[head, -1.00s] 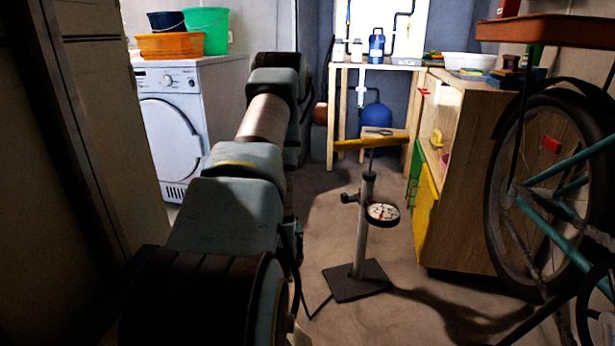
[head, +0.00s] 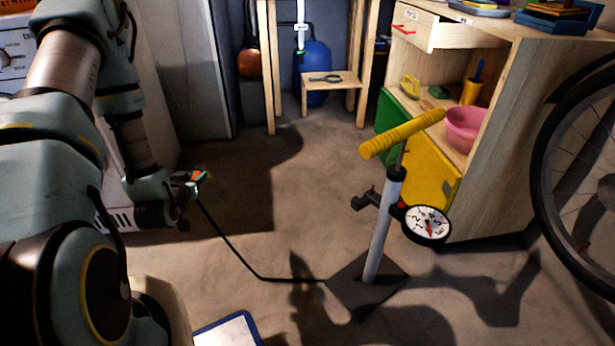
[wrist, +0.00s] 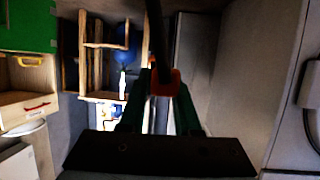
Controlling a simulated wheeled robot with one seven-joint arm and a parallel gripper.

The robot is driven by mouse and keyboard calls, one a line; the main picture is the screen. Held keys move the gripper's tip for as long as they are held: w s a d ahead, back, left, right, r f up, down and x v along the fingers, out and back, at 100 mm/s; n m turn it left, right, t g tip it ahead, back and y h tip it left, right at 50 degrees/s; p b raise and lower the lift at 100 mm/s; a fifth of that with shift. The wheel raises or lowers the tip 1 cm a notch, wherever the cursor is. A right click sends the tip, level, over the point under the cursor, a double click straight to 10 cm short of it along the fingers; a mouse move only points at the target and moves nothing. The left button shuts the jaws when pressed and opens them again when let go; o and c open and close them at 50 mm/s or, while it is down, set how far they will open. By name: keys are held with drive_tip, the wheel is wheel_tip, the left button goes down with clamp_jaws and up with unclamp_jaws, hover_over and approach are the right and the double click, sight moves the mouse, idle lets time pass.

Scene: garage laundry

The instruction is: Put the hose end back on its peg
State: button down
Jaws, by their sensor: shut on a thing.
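My gripper (head: 194,181) is at the left of the head view, above the floor beside the washing machine, shut on the orange hose end (head: 200,175). The hose end shows in the wrist view (wrist: 164,82) between the fingers. A black hose (head: 232,245) runs from it down to the floor and to the base of the pump. The pump (head: 384,232) stands upright, with a yellow handle and a round gauge (head: 426,223). A black stub (head: 365,201), which looks like the peg, sticks out left from its barrel. The gripper is well left of it.
A wooden cabinet (head: 500,135) with an open drawer (head: 412,30) stands behind the pump, and a bicycle wheel (head: 543,180) is at right. A blue-edged white object (head: 228,333) lies at the bottom. Floor between gripper and pump is clear except for the hose.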

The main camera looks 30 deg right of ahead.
drive_tip(key=s+d+r+m+g+h+p, duration=0.1)
drive_tip(key=s+d+m+g+h, duration=0.25)
drive_tip(key=d, duration=0.55)
drive_tip(key=s+d+r+m+g+h+p, duration=0.1)
drive_tip(key=s+d+m+g+h, duration=0.3)
drive_tip(key=d, duration=0.4)
drive_tip(key=s+d+m+g+y, duration=0.1)
drive_tip(key=s+d+m+g, duration=0.7)
drive_tip(key=s, duration=0.5)
drive_tip(key=shift+d+p, duration=0.45)
drive_tip(key=shift+a+r, duration=0.1)
drive_tip(key=shift+r, duration=0.05)
drive_tip(key=s+d, duration=0.3)
drive_tip(key=d, duration=0.9)
drive_tip(key=shift+s+d, duration=0.25)
drive_tip(key=shift+f+b, duration=0.4)
